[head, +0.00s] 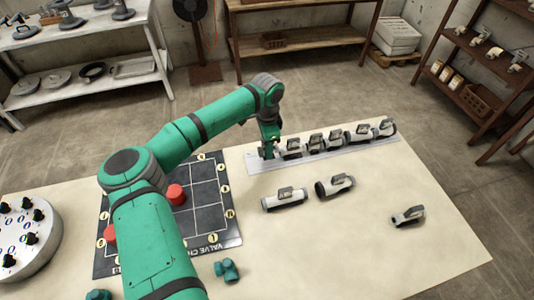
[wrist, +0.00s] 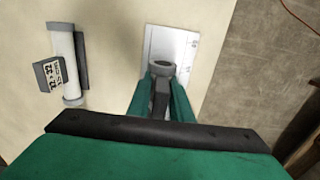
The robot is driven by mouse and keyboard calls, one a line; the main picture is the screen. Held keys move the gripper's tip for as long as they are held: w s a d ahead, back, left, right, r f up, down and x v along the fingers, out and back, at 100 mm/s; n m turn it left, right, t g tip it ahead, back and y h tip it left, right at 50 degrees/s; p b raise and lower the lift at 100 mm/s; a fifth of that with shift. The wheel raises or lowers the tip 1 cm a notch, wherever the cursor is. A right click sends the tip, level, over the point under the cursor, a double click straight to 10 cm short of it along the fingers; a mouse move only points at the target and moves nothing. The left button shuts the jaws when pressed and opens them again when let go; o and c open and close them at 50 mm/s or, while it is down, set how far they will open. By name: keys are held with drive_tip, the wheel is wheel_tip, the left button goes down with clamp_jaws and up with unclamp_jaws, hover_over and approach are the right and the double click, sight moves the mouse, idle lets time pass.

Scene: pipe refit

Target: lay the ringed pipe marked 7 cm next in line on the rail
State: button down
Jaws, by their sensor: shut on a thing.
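My gripper (head: 268,152) is at the left end of the pale rail (head: 262,167). In the wrist view its two green fingers (wrist: 163,92) are shut on a grey pipe; a round ringed end (wrist: 162,66) shows past the fingertips, over the white rail (wrist: 185,45). The fingers hide most of this pipe, and I cannot read its mark or tell whether it touches the rail. To its right, several tagged pipes (head: 337,139) lie in line along the rail.
Three loose tagged pipes lie on the table: one (head: 284,200) in front of the rail, one (head: 335,186) beside it, and a short one (head: 408,217) at right. A dark valve board (head: 215,232) with red pieces (head: 176,194) is at left. The front right table is clear.

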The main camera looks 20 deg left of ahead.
drive_tip(key=shift+w+f, duration=0.35)
drive_tip(key=shift+f, duration=0.05)
drive_tip(key=shift+w+a+f, duration=0.1)
drive_tip(key=shift+f, duration=1.45)
drive_tip(key=shift+f, duration=0.1)
drive_tip(key=c, duration=1.6)
unclamp_jaws()
wheel_tip(320, 180, up, 12)
drive_tip(key=shift+r, duration=0.1)
